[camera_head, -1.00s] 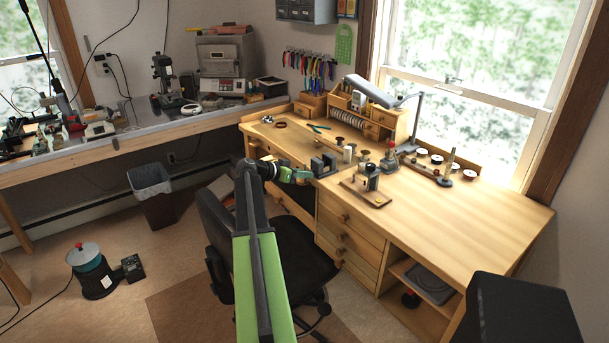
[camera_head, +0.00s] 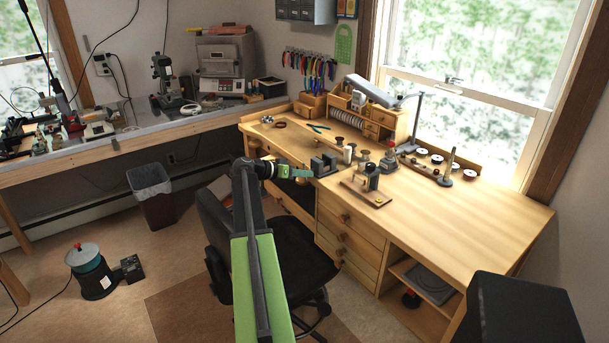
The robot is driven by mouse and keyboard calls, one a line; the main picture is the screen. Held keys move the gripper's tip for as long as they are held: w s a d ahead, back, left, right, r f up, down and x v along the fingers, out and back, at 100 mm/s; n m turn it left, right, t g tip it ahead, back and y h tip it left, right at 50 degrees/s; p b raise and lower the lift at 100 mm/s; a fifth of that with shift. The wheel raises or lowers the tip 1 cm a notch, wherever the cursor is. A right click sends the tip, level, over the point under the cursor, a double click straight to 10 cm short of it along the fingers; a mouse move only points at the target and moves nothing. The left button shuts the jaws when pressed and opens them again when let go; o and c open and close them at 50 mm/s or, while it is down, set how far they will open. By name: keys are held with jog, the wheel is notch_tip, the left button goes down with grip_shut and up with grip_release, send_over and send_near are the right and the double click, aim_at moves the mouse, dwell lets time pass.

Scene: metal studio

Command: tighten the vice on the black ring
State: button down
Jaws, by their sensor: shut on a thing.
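The vice (camera_head: 325,164), a small dark grey block with two jaws, stands on the front edge of the wooden bench. My gripper (camera_head: 308,173), with green fingers, is at the vice's left front side and is shut on its handle. The handle itself is mostly hidden by the fingers. I cannot make out the black ring between the vice jaws at this size.
A wooden block with a dark metal tool (camera_head: 367,186) stands just right of the vice. Spools and small cylinders (camera_head: 349,152) stand behind it. A dark reddish ring-shaped item (camera_head: 281,125) lies farther back. The bench's right part (camera_head: 470,215) is clear. A black chair (camera_head: 285,260) is below.

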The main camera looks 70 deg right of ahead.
jog(key=c, duration=1.5)
grip_release()
jog(key=shift+s, duration=0.1)
jog(key=shift+r, duration=0.1)
jog(key=p+v, duration=0.6)
jog(key=v, duration=1.1)
jog(key=shift+a, duration=0.15)
